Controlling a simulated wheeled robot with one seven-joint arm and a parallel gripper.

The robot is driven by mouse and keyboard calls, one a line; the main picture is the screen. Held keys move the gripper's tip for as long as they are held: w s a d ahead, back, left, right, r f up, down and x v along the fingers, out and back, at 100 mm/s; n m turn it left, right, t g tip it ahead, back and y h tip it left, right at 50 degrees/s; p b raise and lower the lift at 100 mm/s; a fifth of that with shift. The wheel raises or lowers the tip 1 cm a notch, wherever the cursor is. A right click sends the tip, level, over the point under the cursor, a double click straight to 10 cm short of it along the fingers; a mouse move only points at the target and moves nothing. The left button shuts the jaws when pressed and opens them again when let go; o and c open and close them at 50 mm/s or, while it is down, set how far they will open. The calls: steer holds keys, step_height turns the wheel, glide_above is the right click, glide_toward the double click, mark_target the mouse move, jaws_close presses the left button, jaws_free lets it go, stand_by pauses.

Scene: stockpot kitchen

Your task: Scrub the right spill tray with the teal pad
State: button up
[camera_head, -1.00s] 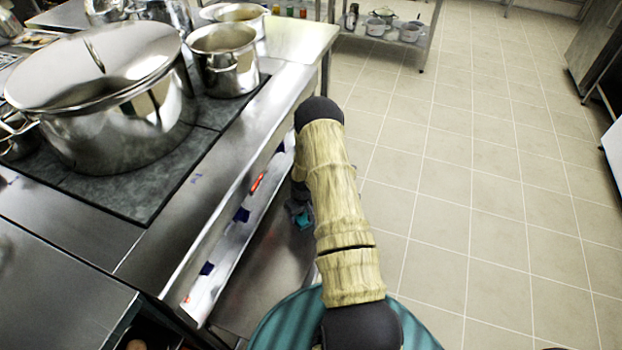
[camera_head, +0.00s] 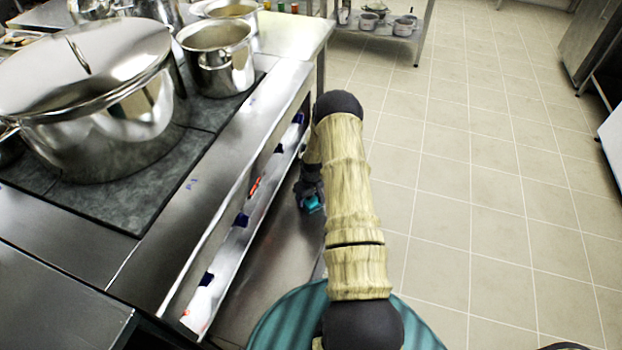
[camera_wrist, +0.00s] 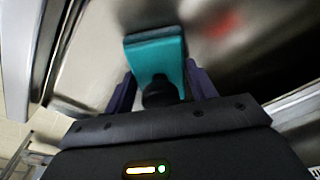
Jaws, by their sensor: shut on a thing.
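The teal pad (camera_wrist: 156,58) fills the upper middle of the wrist view, with a dark round knob at its near end between my fingers. My gripper (camera_wrist: 162,88) is shut on that knob. In the head view the pad (camera_head: 313,204) shows small beside my arm, and my gripper (camera_head: 310,190) is partly hidden by the arm. A low steel surface (camera_head: 262,262), which looks like a spill tray, lies below the stove front. In the wrist view a steel surface (camera_wrist: 270,55) with a blurred red stain (camera_wrist: 222,25) lies beyond the pad. I cannot tell whether the pad touches it.
A large lidded stockpot (camera_head: 95,110) and a smaller open pot (camera_head: 218,62) stand on the stove top. A shelf with small pots (camera_head: 385,25) stands behind. The tiled floor (camera_head: 480,200) at right is clear.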

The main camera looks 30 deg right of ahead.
steer(key=shift+w+d, duration=0.25)
steer(key=shift+d, duration=0.05)
steer(key=r, duration=0.1)
steer(key=r+p, duration=0.1)
steer(key=r, duration=0.1)
steer(key=shift+w+a+r+p, duration=0.1)
steer(key=shift+a+r+p, duration=0.2)
steer(key=shift+p, duration=0.1)
steer(key=shift+s+d+r+p, duration=0.15)
steer(key=shift+d+r+p, duration=0.1)
steer(key=shift+r+p, duration=0.4)
steer(key=shift+s+d+r+p, duration=0.1)
steer(key=shift+d+r+p, duration=0.2)
steer(key=shift+r, duration=0.5)
steer(key=shift+a+r+p, duration=0.25)
steer(key=shift+r+p, duration=0.3)
steer(key=shift+r, duration=0.35)
steer(key=shift+w, duration=0.1)
